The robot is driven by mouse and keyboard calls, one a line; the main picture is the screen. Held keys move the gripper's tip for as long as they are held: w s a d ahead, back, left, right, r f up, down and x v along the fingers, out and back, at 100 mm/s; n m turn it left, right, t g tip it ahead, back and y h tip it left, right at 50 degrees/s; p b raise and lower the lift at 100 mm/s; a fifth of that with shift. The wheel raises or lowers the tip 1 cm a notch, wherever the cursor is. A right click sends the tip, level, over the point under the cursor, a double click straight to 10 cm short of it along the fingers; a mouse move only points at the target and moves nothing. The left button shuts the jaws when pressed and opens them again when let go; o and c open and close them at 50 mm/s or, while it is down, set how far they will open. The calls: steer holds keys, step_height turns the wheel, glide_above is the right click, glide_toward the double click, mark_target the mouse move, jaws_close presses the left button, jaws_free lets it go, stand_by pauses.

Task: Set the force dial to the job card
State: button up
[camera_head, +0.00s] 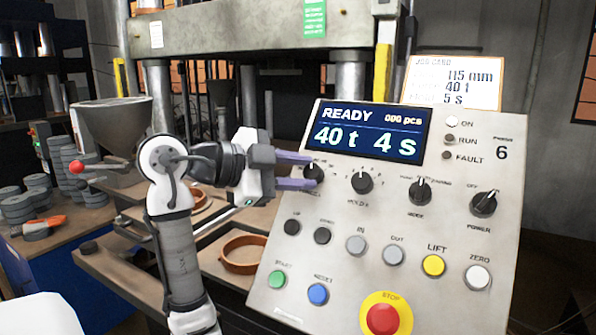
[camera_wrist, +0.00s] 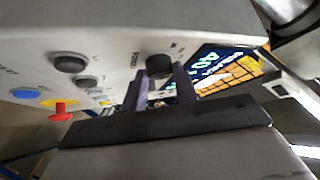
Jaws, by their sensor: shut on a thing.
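The control panel (camera_head: 440,262) faces me in the head view. Its display (camera_head: 370,133) reads READY, 000 pcs, 40 t and 4 s. The force dial (camera_head: 313,174) is the black knob at the panel's upper left; it also shows in the wrist view (camera_wrist: 159,66). My gripper (camera_head: 311,172) reaches it from the left, its two purple fingers shut on the knob, one on each side. The fingers partly cover its label. The job card (camera_head: 453,82) stands behind the panel's top edge and reads 115 mm, 40 t and 5 s.
A hold dial (camera_head: 361,181), mode dial (camera_head: 420,192) and power dial (camera_head: 484,203) sit to the right. Several push buttons and a red STOP button (camera_head: 386,318) lie below. A hopper (camera_head: 113,125) and stacked grey discs (camera_head: 30,200) stand at left.

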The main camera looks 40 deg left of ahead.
stand_by(0.4)
steer(key=o, duration=1)
steer(key=shift+c, duration=0.2)
steer(key=b+v, duration=0.2)
steer(key=v, duration=1.2)
steer(key=shift+b, duration=0.4)
steer(key=shift+w+a, duration=0.1)
steer(key=shift+w, duration=0.05)
